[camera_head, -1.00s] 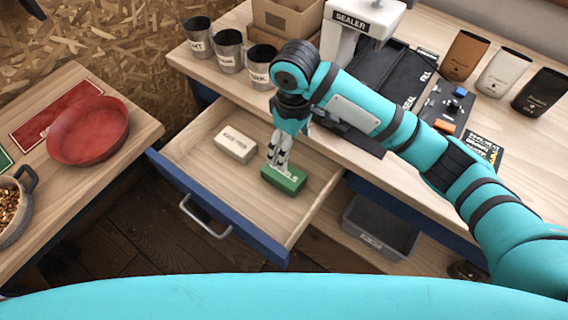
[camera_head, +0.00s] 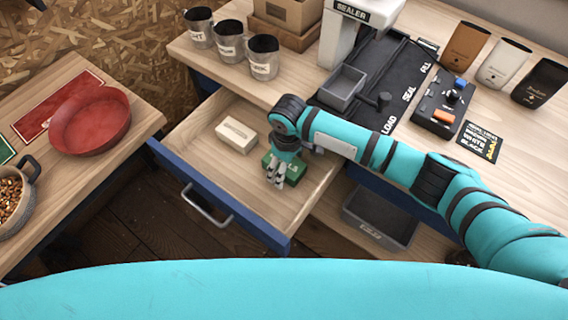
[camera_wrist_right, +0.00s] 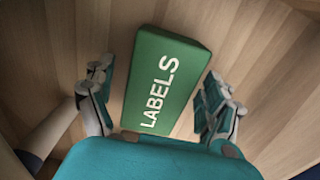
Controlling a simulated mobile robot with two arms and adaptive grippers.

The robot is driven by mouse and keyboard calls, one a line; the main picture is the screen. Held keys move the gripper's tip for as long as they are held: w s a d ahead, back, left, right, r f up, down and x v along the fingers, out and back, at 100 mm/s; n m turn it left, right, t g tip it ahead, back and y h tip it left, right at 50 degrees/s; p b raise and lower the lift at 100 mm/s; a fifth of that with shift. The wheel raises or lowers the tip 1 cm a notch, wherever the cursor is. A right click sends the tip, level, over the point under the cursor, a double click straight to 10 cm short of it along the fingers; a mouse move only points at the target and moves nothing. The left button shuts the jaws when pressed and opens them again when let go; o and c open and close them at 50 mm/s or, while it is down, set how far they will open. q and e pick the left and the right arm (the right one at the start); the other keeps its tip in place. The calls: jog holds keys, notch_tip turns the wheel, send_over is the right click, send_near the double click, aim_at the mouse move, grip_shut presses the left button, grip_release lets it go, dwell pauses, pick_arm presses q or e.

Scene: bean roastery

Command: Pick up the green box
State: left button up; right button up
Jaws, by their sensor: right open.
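The green box (camera_head: 293,172), lettered "LABELS", lies in the open drawer (camera_head: 262,222); my right gripper partly covers it in the head view. In the right wrist view the green box (camera_wrist_right: 168,82) lies between the two open fingers. My right gripper (camera_head: 276,180) points down into the drawer at the box. In the right wrist view my right gripper (camera_wrist_right: 160,105) is open, with a finger on each side of the box and gaps showing between fingers and box. My left gripper is not in view.
A cream box (camera_head: 236,136) lies in the drawer, left of the green box. The drawer's blue front (camera_head: 215,195) has a metal handle. Several metal cups stand on the counter behind. A red bowl (camera_head: 90,122) sits on the left table. A grey bin (camera_head: 380,218) is below right.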

jog(key=shift+f, duration=0.3)
jog(key=shift+c, duration=0.4)
jog(key=c, duration=1.2)
jog(key=shift+r, duration=0.1)
